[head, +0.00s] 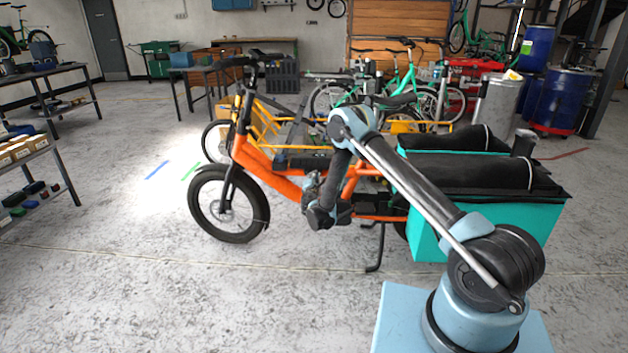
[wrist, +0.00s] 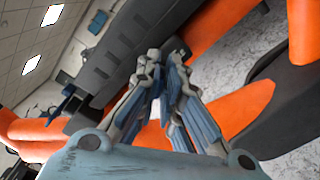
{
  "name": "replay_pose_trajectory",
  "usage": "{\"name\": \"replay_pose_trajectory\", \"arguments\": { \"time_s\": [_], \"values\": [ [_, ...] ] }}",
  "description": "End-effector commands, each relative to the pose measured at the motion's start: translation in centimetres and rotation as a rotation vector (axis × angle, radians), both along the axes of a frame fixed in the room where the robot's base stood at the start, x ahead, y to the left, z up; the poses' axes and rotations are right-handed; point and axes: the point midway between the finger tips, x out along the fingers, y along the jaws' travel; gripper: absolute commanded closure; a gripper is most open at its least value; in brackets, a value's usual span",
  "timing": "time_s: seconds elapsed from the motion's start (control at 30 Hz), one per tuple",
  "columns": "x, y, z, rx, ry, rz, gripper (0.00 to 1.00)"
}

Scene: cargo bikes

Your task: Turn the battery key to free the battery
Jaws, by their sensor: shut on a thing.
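The orange cargo bike (head: 285,186) stands side-on in the head view. My gripper (head: 309,180) is at the middle of its frame, small and partly hidden by my own wrist. In the wrist view my gripper (wrist: 158,62) has its blue-grey fingers drawn together at the tips, against a long dark housing (wrist: 125,50) that looks like the battery, along the orange frame (wrist: 243,108). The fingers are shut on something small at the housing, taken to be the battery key. The key itself is hidden by the fingers, so its angle cannot be told.
A teal cargo box (head: 490,226) with black covers sits at the bike's rear, under my arm. The kickstand (head: 376,250) reaches the floor. More bikes stand close behind. A shelf (head: 30,165) is at far left. The floor in front is clear.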

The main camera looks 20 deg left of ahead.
Motion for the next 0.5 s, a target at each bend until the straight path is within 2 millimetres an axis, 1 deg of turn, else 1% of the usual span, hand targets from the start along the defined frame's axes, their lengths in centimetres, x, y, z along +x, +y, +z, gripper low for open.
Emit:
{"name": "replay_pose_trajectory", "arguments": {
  "time_s": [0.03, 0.2, 0.5],
  "values": [
    [0.03, -0.27, -0.13, 0.041, 0.011, -0.004, 1.00],
    [0.10, -0.42, -0.29, 0.189, 0.047, -0.005, 1.00],
    [0.20, -0.59, -0.51, 0.395, 0.095, -0.008, 1.00]
  ]
}}
